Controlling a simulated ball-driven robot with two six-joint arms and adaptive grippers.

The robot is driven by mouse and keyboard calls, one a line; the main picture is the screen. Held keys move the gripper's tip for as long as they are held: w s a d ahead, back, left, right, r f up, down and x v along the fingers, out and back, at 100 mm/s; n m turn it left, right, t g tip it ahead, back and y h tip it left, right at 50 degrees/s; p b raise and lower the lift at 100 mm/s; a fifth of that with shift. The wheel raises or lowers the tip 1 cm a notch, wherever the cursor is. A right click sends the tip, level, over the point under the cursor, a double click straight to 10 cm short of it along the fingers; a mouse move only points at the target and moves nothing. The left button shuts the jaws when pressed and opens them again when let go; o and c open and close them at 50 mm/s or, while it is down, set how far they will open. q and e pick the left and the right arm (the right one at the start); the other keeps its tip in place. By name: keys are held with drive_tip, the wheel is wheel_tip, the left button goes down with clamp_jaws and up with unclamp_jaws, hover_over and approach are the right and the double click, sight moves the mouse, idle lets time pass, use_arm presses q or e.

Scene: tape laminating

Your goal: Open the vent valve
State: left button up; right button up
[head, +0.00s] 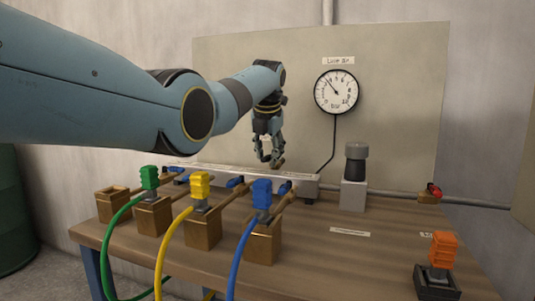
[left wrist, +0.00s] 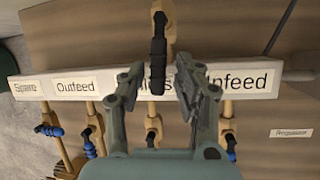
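A brass valve with a black handle (left wrist: 158,45) stands at the manifold's far edge in the left wrist view; no readable label marks it as the vent valve. The white manifold (left wrist: 40,86) carries labels Spare, Outfeed and Infeed, with another partly covered. My left gripper (head: 270,162) points down above the manifold in the head view. In the left wrist view my left gripper (left wrist: 158,78) is open and empty, its fingers on either side of the handle's lower end. I cannot tell their height above it. In the head view my gripper and arm hide this valve.
Several blue-handled valves (left wrist: 91,143) line the manifold's near side. Green (head: 149,177), yellow (head: 200,186) and blue (head: 262,193) connectors with hoses stand in front. A red-handled valve (head: 434,190), regulator (head: 355,165) and orange connector (head: 443,250) are at right. The gauge (head: 336,92) hangs behind.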

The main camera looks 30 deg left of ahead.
use_arm(q)
drive_tip(key=shift+o, duration=0.3)
drive_tip(key=shift+r, duration=0.1)
drive_tip(key=shift+s+r, duration=0.1)
drive_tip(key=shift+r, duration=0.3)
drive_tip(key=v, duration=1.1)
drive_tip(key=shift+d, duration=0.1)
